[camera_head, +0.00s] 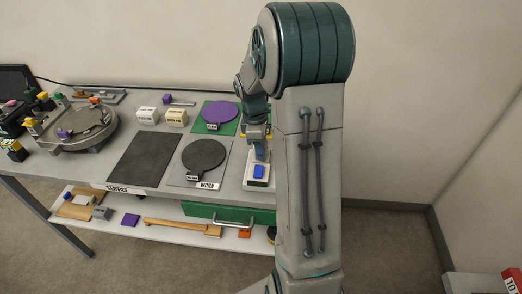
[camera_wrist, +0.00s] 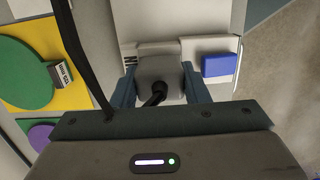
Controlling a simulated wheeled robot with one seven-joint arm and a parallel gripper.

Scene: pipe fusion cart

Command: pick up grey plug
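The grey plug (camera_wrist: 160,75) is a rounded grey block with a black cable coming out of it. In the wrist view it sits between the two blue-grey fingers of my gripper (camera_wrist: 161,92), with no clear gap at either side, so my gripper looks shut on it. Below it is a white block with a blue patch (camera_wrist: 218,64). In the head view my gripper (camera_head: 259,152) points down at the white block (camera_head: 256,182) at the right end of the table. The plug is hard to make out there, and I cannot tell whether it touches the block.
The table (camera_head: 75,172) also holds a dark mat (camera_head: 143,160), a dark disc (camera_head: 204,155), a purple disc (camera_head: 220,115) on green, two labelled cubes (camera_head: 176,117) and a round machine (camera_head: 83,128). A lower shelf (camera_head: 185,235) holds several items.

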